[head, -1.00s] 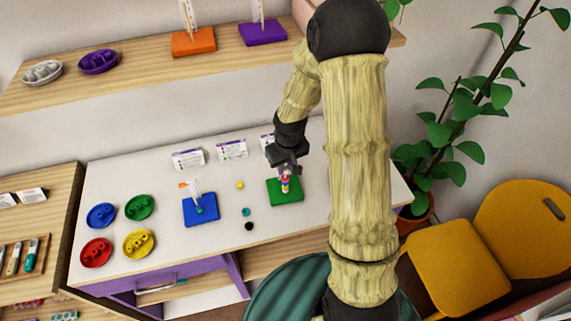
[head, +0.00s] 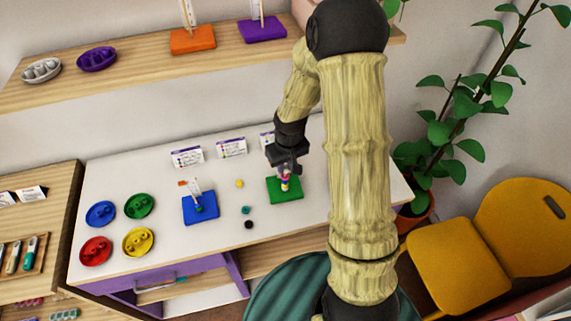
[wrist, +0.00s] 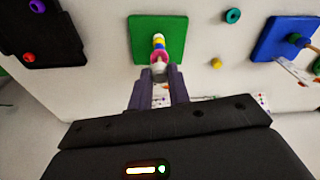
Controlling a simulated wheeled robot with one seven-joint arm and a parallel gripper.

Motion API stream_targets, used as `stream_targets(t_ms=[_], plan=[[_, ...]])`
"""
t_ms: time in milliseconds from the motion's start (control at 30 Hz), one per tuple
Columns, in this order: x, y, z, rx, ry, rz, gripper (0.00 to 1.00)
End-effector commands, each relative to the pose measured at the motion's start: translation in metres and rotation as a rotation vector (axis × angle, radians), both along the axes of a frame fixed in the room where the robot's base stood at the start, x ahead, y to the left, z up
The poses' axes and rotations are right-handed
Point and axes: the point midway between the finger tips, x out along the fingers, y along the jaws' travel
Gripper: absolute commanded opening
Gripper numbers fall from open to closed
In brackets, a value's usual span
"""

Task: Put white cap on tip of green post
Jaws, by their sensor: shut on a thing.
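The green board (head: 285,196) lies on the white table, and its upright post carries a stack of coloured beads (head: 285,184), with a pink one uppermost. My gripper (head: 285,173) is directly over this post. In the wrist view, its two fingers (wrist: 159,76) are shut on a small whitish cap (wrist: 160,71). The cap lines up with the top of the bead stack (wrist: 159,50), close against the pink bead. The post's tip is hidden, so I cannot tell whether the cap sits on it.
The blue board (head: 201,208) with its own post stands left of the green one. Loose yellow (head: 240,183), teal (head: 246,210) and black (head: 249,224) beads lie between and in front. Coloured dishes (head: 139,243) sit at the left; small cards (head: 231,147) stand behind.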

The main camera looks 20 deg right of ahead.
Motion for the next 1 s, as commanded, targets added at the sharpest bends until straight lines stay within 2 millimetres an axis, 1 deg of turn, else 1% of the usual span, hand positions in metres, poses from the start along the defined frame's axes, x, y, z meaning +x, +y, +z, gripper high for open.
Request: stream_targets(t_ms=[1000], plan=[[0.0,0.0,-0.013,0.0,0.0,0.0,0.0]])
